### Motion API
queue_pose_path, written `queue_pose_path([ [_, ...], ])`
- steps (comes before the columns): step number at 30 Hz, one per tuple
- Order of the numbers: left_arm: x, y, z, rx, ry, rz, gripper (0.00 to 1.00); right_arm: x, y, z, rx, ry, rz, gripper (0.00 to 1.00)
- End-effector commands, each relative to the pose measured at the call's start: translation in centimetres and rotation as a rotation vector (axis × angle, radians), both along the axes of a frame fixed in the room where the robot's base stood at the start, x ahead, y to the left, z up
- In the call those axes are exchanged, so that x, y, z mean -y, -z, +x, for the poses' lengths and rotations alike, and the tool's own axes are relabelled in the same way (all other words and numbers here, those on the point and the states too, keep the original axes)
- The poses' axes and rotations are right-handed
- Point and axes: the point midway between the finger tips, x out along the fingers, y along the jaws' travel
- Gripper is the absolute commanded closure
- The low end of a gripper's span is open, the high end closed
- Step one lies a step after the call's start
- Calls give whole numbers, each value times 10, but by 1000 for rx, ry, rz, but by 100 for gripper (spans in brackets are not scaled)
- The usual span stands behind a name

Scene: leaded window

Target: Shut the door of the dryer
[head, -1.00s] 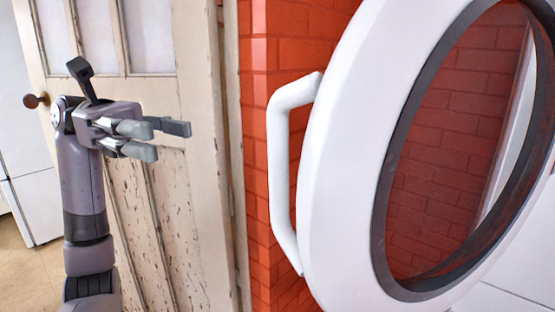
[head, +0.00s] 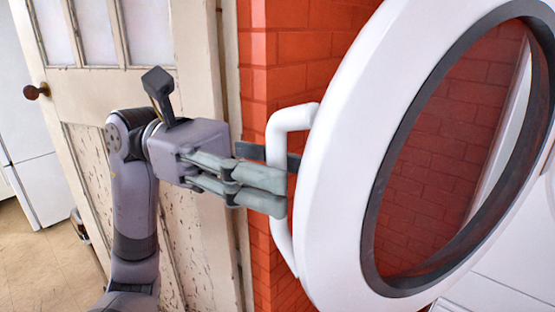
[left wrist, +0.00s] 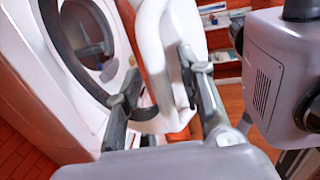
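The dryer door (head: 338,170) is a big white ring with a dark inner rim and round glass (head: 450,170), at the right of the head view. It stands open at an angle, with red brick showing through the glass. Its white bar handle (head: 294,118) is on its left edge. My left gripper (head: 284,178) is at the handle, with its grey fingers on the near side and a dark finger reaching behind the bar. In the left wrist view the open fingers (left wrist: 160,88) stand either side of a white part of the door. Contact is unclear. My right gripper is not in view.
A brick wall corner (head: 262,90) is close behind the handle. A worn cream wooden door (head: 190,235) with a brown knob stands behind my left arm. Shelves (left wrist: 222,50) show at the back in the left wrist view. Tiled floor is free at lower left.

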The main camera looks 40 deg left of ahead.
Motion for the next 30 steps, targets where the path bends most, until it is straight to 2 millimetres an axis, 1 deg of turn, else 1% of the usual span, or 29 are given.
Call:
queue_pose_path([
  [3,4,0,0,0,2,-1,64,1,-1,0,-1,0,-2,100],
  [10,5,0,0,-1,1,0,64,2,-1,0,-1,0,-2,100],
  [26,4,0,0,-1,1,0,100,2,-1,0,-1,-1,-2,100],
  [30,4,0,0,-1,1,0,100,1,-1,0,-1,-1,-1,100],
])
